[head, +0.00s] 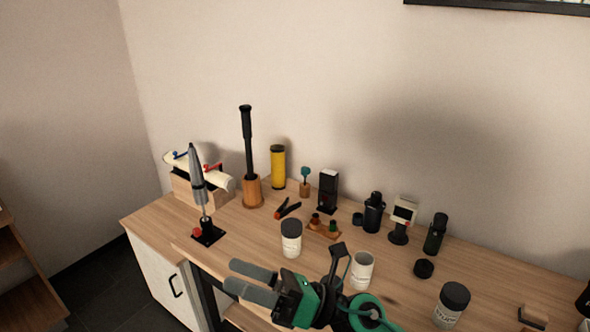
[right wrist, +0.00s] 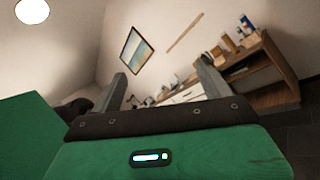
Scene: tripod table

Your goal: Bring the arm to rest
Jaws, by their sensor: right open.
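My right gripper (head: 252,281) shows at the bottom middle of the head view, in front of the table (head: 148,219). Its two grey fingers point left and stand apart, with nothing between them. The green wrist and part of my arm cover some of the table behind. In the right wrist view the gripper (right wrist: 165,90) also has its fingers apart and empty, with a room wall and furniture beyond. My left gripper is not in either view.
Several black items line the back.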

